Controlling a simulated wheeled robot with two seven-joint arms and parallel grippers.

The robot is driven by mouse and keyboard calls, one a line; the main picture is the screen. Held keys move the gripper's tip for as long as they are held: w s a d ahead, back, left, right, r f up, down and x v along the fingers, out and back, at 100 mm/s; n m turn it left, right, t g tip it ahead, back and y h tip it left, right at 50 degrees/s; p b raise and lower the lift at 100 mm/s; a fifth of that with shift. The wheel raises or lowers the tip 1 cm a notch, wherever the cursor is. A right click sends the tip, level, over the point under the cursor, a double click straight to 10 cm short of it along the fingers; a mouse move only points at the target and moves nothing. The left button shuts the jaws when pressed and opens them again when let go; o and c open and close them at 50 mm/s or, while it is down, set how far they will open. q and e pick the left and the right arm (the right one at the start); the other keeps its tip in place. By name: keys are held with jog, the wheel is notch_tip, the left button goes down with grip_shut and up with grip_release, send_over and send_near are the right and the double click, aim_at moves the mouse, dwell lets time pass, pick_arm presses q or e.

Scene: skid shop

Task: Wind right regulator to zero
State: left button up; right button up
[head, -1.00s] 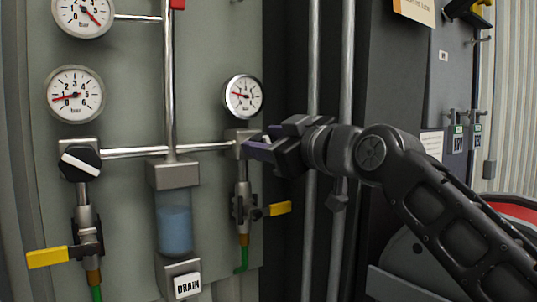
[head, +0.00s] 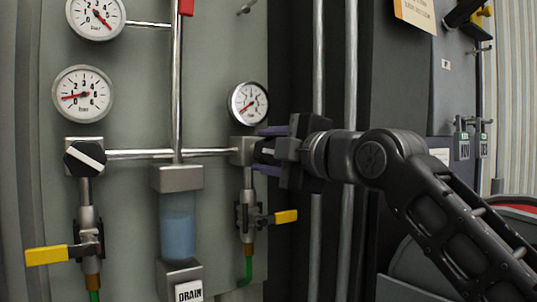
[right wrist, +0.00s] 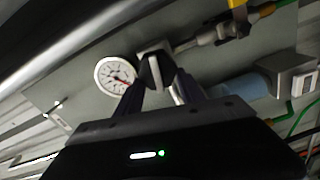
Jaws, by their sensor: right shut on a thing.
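The right regulator's metal body (head: 241,150) sits at the right end of the horizontal pipe. Its dark knob (head: 264,152) sticks out to the right. My right gripper (head: 266,151) is shut on this knob, one finger above and one below. The right gauge (head: 249,103) is above it, its red needle pointing down-left near the low end of the scale. In the right wrist view the knob (right wrist: 157,70) is between my fingers, and the gauge (right wrist: 116,76) is just left of it. My left gripper is not in view.
A left regulator with a black knob (head: 85,159) and its gauge (head: 83,94) are at left. A yellow valve lever (head: 285,216) is just below my right gripper. A blue-filled bowl (head: 177,226) hangs mid-panel. Vertical pipes (head: 318,60) run behind my right wrist.

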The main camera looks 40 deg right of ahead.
jog(key=shift+f+n, duration=0.1)
jog(key=shift+n, duration=0.8)
jog(key=o, duration=1.4)
jog(key=shift+c, duration=0.2)
jog(key=shift+s+f+b, duration=0.1)
jog(key=shift+s+b, duration=0.25)
jog(key=shift+s, duration=0.2)
jog(key=s+b, duration=0.1)
jog(key=s, duration=0.5)
jog(key=shift+s+a, duration=0.15)
jog(key=shift+s, duration=0.25)
